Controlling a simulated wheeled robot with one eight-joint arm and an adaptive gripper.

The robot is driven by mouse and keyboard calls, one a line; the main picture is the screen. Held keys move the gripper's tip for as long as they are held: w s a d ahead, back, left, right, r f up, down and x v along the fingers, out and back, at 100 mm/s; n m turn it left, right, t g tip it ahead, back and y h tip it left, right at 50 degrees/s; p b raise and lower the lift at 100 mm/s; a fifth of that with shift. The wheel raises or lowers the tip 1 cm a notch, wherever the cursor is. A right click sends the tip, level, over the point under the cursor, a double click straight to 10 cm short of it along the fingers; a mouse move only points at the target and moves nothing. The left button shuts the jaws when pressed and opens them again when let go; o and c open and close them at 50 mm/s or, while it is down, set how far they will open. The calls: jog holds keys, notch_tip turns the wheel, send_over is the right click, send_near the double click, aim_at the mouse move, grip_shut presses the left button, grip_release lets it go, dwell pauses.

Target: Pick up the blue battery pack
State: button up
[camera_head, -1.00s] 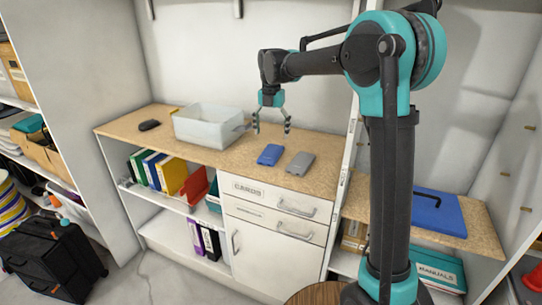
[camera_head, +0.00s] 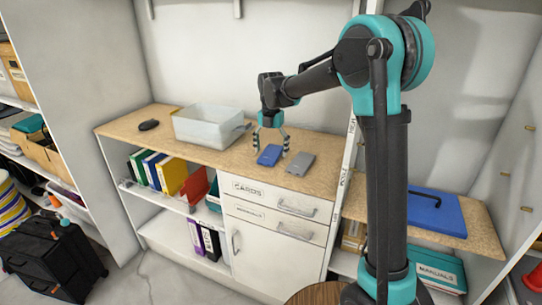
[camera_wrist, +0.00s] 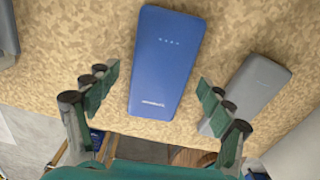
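The blue battery pack (camera_head: 270,155) lies flat on the wooden counter. In the wrist view the blue battery pack (camera_wrist: 166,62) lies between and just ahead of the fingers, its near end close to the counter's front edge. My gripper (camera_head: 271,147) is open and empty, pointing down above the pack with a finger to each side of it. In the wrist view my gripper (camera_wrist: 157,95) shows both fingers spread wider than the pack, with gaps on both sides. I cannot tell the exact height of the fingertips above the counter.
A grey battery pack (camera_head: 299,164) lies close to the right; in the wrist view the grey pack (camera_wrist: 246,93) is near the right finger. A translucent bin (camera_head: 209,127) stands to the left, with a dark small object (camera_head: 148,125) beyond it. The counter (camera_head: 222,158) is otherwise mostly clear.

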jog(key=c, duration=1.3)
jog(key=shift+o, duration=0.2)
jog(key=shift+r, duration=0.1)
